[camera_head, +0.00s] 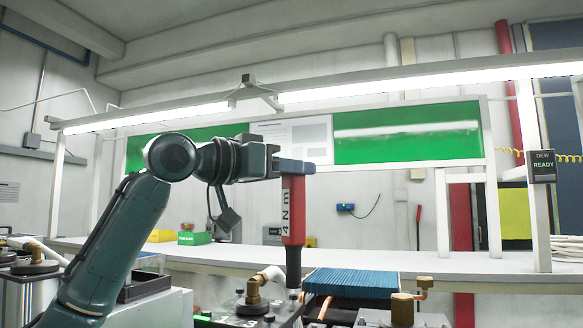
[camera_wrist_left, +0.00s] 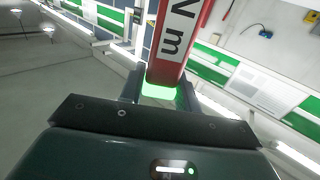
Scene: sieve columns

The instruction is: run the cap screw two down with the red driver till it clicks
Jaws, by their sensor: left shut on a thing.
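My left gripper (camera_head: 291,168) is shut on the red driver (camera_head: 293,212), near its upper end. The driver hangs upright and has a white label reading "4 N m". Its dark shaft (camera_head: 293,268) points down at a dark plate (camera_head: 257,311) with a brass fitting and numbered marks. The tip is at the plate's back right; I cannot tell whether it sits on a screw. Cap screw two cannot be made out clearly. In the left wrist view the driver (camera_wrist_left: 181,38) stands between the fingers (camera_wrist_left: 161,92), with a green glow at its near end. My right gripper is not in view.
A blue finned block (camera_head: 352,282) and a brass fitting (camera_head: 402,308) stand right of the plate. A pale hose with a brass fitting (camera_head: 253,291) rises close left of the shaft. A display (camera_head: 542,166) reads "DEW READY". The back bench (camera_head: 430,262) is mostly clear.

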